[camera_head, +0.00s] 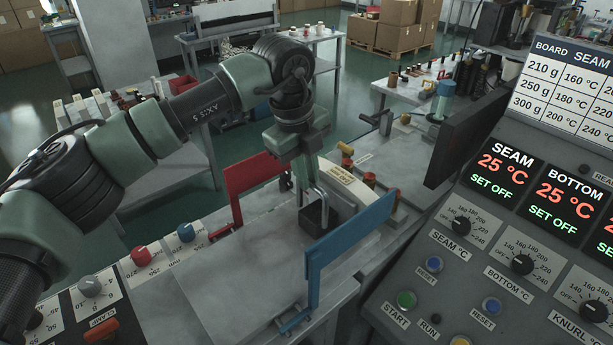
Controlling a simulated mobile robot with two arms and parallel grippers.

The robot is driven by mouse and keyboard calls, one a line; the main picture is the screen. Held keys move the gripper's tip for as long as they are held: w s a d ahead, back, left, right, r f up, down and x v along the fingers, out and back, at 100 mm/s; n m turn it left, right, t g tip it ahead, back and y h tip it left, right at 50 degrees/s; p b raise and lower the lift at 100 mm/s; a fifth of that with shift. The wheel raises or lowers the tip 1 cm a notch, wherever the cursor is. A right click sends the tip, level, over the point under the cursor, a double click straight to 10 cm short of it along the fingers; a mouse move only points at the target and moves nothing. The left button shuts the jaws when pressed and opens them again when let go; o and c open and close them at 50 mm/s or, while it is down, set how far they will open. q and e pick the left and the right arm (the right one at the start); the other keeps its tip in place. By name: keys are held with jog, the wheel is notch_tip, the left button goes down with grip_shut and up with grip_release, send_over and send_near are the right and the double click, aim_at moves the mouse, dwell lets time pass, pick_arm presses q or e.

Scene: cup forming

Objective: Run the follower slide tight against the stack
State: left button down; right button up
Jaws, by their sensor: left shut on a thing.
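My left gripper (312,198) comes down from above at the middle of the bench. It is shut on the follower slide (316,218), a small dark block on the pale metal bed, at its upper part. The cream stack (345,183), with a printed label on it, stands just behind and to the right of the gripper. The gripper partly hides the place between slide and stack, so I cannot tell whether they touch. My right gripper is not in view.
A red frame (256,172) stands left of the gripper and a blue frame (350,238) to its right, both close. A control panel (500,240) with knobs and displays fills the right. Knobs (141,256) line the bench's left side. The front bed is clear.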

pick_arm(q)
jog(key=c, duration=1.5)
grip_release()
jog(key=shift+w, duration=0.1)
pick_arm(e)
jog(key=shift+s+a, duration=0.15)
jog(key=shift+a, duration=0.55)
pick_arm(q)
jog(key=shift+o, duration=0.2)
